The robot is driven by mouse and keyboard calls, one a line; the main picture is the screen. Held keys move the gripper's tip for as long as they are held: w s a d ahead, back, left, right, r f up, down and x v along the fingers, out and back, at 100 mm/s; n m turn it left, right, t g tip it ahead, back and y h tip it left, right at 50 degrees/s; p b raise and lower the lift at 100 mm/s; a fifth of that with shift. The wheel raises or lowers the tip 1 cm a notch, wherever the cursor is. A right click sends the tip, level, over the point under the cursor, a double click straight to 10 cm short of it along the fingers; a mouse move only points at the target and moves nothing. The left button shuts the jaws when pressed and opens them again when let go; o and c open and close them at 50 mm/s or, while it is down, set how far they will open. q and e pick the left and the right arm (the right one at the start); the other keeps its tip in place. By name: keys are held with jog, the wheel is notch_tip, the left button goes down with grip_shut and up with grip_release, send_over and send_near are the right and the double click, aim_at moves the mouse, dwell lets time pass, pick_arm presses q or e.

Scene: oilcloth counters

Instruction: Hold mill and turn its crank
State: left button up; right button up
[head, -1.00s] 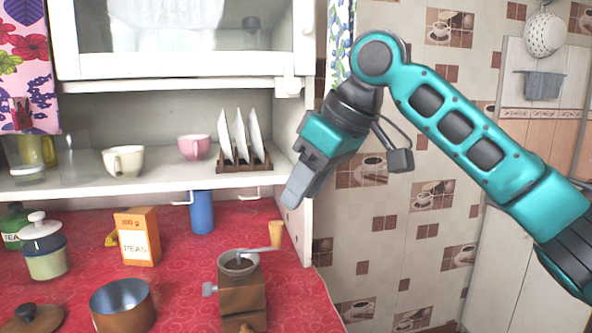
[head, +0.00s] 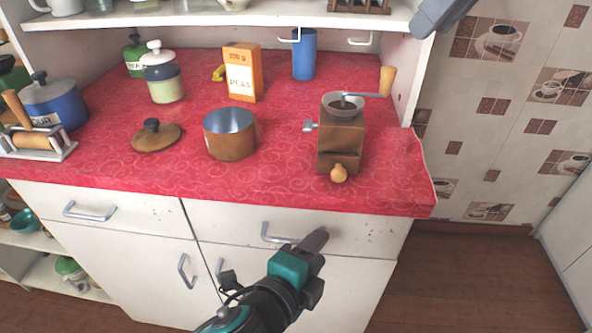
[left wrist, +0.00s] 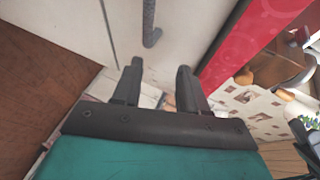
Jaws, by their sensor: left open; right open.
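The mill (head: 340,142) stands upright on the red counter near its front right edge. It has a wooden body, a metal bowl top and a small drawer knob at the front. Its crank (head: 366,95) points right and ends in a wooden handle (head: 387,80). Part of the mill (left wrist: 280,68) also shows at the right of the left wrist view. My left gripper (head: 318,242) is open and empty, below the counter edge in front of the drawers; its spread fingers (left wrist: 157,82) show in the wrist view.
A copper pot (head: 229,142) and its lid (head: 155,136) are left of the mill. A peas box (head: 242,72) and a blue cup (head: 304,55) stand behind. A drawer handle (head: 280,236) juts out near my left gripper. The shelf (head: 230,18) overhangs the back.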

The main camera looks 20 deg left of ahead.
aim_at(305, 131)
pick_arm(q)
jog(key=w+a+r+n+t+y, duration=0.1)
jog(key=a+r+n+t+y, duration=0.15)
jog(key=r, duration=0.55)
jog(key=w+a+r+n+t+y, duration=0.1)
jog(key=r+t+y, duration=0.15)
jog(key=r, duration=0.45)
jog(key=shift+g+y, duration=0.4)
jog(key=shift+g, duration=0.1)
jog(key=w, duration=0.4)
jog(key=w+a, duration=0.1)
jog(key=w, duration=0.3)
jog(key=w+a, duration=0.1)
jog(key=w, duration=0.3)
jog(key=shift+w, duration=0.4)
jog(key=shift+c, duration=0.3)
jog(key=shift+d, duration=0.1)
grip_shut()
pick_arm(e)
jog(key=shift+o, duration=0.4)
